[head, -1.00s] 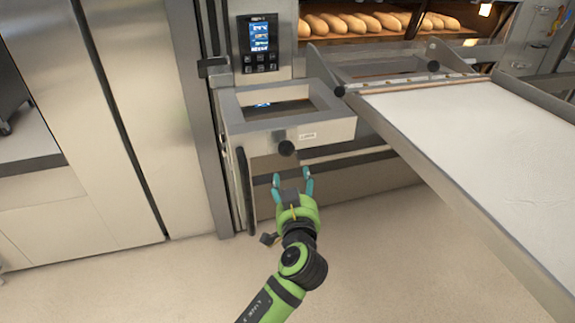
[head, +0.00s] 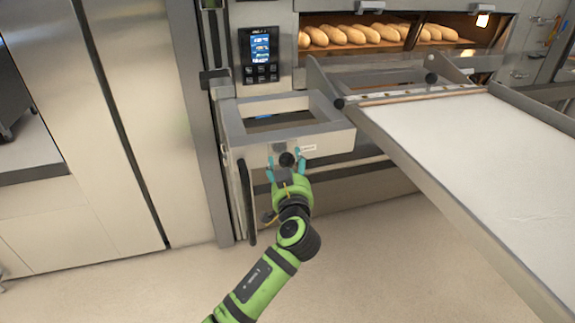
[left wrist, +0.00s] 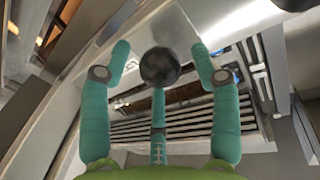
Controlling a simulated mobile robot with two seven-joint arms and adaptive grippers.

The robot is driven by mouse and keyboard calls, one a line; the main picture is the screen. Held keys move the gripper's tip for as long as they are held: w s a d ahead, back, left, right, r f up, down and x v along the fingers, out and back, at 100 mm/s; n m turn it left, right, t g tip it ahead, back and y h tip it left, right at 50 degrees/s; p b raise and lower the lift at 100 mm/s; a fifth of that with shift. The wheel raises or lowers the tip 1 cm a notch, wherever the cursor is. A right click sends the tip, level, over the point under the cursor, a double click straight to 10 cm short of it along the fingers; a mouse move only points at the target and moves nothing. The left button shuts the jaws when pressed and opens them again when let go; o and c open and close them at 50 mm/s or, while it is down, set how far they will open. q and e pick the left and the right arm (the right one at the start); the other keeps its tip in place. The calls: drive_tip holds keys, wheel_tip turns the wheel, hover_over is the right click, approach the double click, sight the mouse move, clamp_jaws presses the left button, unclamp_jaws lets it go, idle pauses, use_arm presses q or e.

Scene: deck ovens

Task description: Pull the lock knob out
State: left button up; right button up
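The lock knob (head: 287,159) is a round black ball on the front of the grey metal frame (head: 235,129) below the control panel. In the left wrist view the knob (left wrist: 160,67) sits between the fingertips, with gaps visible on both sides. My left gripper (head: 286,163) is open around the knob in the head view; its teal fingers also show in the left wrist view (left wrist: 160,75). I cannot tell whether any finger touches the knob. My right gripper is in neither view.
A control panel (head: 260,54) is above the frame. A white loading belt (head: 465,150) juts out on the right. Loaves (head: 345,34) lie in the lit oven behind. A dark vertical handle (head: 247,200) is left of my gripper. The floor (head: 370,265) in front is clear.

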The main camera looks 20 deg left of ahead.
use_arm(q)
clamp_jaws()
drive_tip(key=shift+s+d+f+b, duration=0.15)
drive_tip(key=shift+s+d+b, duration=0.3)
drive_tip(key=shift+s+d, duration=0.4)
drive_tip(key=shift+o, duration=0.5)
unclamp_jaws()
drive_tip(key=shift+s+a, duration=0.1)
drive_tip(key=shift+s, duration=0.05)
drive_tip(key=shift+o, duration=0.7)
drive_tip(key=shift+s, duration=0.15)
drive_tip(key=v, duration=1.2)
